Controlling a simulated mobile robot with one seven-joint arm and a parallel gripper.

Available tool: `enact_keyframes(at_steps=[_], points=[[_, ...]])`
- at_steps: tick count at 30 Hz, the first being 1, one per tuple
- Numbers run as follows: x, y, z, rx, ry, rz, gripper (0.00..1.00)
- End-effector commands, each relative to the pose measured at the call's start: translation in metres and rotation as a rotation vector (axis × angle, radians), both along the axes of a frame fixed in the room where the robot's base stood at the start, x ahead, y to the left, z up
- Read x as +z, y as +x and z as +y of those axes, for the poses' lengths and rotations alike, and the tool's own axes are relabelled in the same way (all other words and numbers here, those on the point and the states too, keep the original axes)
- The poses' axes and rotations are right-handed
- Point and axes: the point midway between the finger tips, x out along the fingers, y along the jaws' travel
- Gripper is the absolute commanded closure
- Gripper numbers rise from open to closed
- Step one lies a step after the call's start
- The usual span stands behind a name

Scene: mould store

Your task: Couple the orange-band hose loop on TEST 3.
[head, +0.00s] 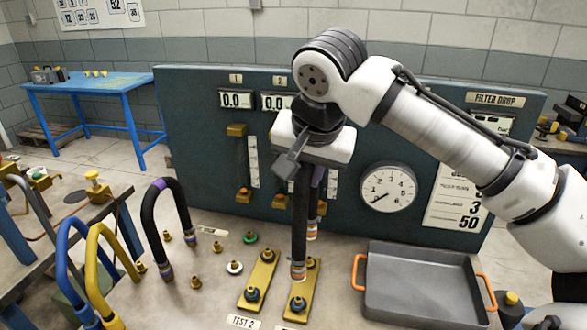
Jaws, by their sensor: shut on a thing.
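My gripper (299,163) is shut on a dark hose loop (300,215), which hangs upright with both ends down. Orange-toned collars show at its near end (298,270) and far end (312,231). A purple patch shows beside its upper part; I cannot tell what it belongs to. The loop's top is hidden by my gripper. Below it is a yellow plate (304,284) with a near fitting (297,304) and a far fitting (312,263). The near end appears just above the near fitting, apart from it. The label in front of this plate is cut off by the frame.
A second yellow plate (264,274), labelled TEST 2, lies to the left. A purple-band hose loop (152,225), a yellow loop (96,262) and a blue loop (63,245) stand farther left. A grey tray (420,320) with orange handles lies right. The gauge panel (190,150) rises behind.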

Motion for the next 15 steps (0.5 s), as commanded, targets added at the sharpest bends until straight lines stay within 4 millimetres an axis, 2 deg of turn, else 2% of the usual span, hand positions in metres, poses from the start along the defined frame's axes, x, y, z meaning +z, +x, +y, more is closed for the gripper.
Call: enact_keyframes(at_steps=[1, 6, 15], points=[[-0.011, 0.0, 0.0, 0.0, 0.001, 0.0, 1.0], [-0.03, 0.0, 0.0, 0.003, 0.001, -0.001, 1.0], [-0.053, 0.0, 0.0, 0.0, 0.0, 0.0, 1.0]])
